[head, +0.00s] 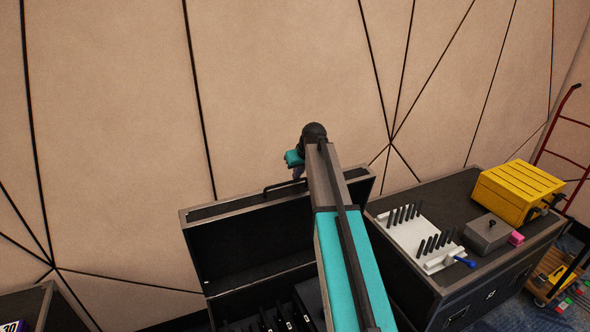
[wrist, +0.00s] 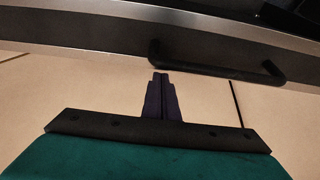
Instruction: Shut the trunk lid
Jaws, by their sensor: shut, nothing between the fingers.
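The trunk (head: 208,300) is black with grey edges. Its lid (head: 250,243) stands open and upright, with the dark inner face towards me. A black handle (head: 285,186) shows at the lid's top edge. My gripper (head: 299,175) is shut and empty, up by that edge and partly hidden by my arm. In the wrist view, the shut fingertips (wrist: 160,76) point at the lid's grey edge (wrist: 100,50), close to one end of the handle (wrist: 215,62). I cannot tell whether they touch the lid.
Several dark items (head: 268,320) stand inside the trunk. To the right, a dark case (head: 450,205) carries a yellow box (head: 518,192), a white rack (head: 418,238) and a grey block (head: 487,235). A red hand truck (head: 558,120) stands far right. A panelled wall (head: 280,60) rises behind.

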